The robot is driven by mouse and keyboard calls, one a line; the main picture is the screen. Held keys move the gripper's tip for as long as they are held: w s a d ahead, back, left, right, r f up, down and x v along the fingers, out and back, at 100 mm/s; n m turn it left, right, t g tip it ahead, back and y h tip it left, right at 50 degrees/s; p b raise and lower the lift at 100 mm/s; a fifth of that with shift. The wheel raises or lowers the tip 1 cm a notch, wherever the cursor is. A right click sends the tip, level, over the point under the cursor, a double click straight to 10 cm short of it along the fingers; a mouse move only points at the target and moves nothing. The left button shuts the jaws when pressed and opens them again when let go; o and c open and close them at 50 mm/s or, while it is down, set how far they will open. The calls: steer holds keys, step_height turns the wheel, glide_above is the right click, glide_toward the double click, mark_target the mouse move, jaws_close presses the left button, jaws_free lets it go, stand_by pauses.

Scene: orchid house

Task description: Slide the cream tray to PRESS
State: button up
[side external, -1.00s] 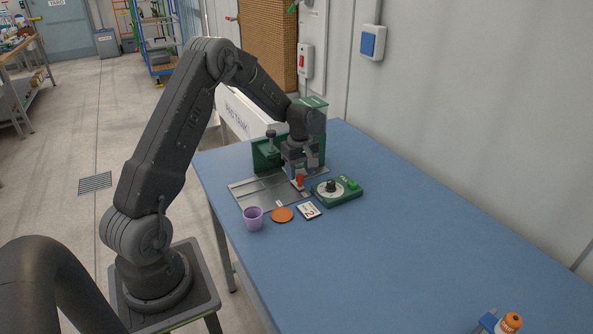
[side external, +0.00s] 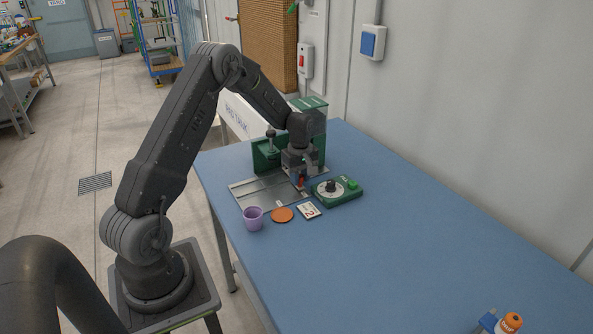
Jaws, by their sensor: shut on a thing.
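A grey metal plate with slide tracks (side external: 262,190) lies at the table's far left end, in front of a green machine (side external: 267,155) with a clear-sided housing. My gripper (side external: 301,182) points down over the right part of this plate. It is shut on a small red upright piece (side external: 301,181), which shows between the fingers. The cream tray is not clearly seen; the gripper covers the spot under the red piece. I cannot make out a PRESS label at this size.
A green box with a dial and a green button (side external: 337,192) stands close right of my gripper.

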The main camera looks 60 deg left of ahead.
steer(key=shift+s, duration=4.2)
steer(key=o, duration=0.7)
steer(key=shift+c, duration=0.2)
step_height(320, 180, up, 7)
steer(key=s+d+r+m+t+y, duration=0.1)
steer(key=s+d+r+m+t, duration=0.1)
steer(key=d+r+m, duration=0.85)
steer(key=s+d+r+m+t, duration=0.1)
steer(key=s+d+r+m, duration=0.2)
steer(key=s+d, duration=0.3)
steer(key=s+d+r+m+t+h, duration=0.1)
steer(key=s+d+r+m, duration=0.3)
steer(key=d, duration=0.6)
steer(key=s+t, duration=0.1)
steer(key=s, duration=0.1)
steer(key=shift+s+t, duration=0.3)
steer(key=shift+s, duration=0.1)
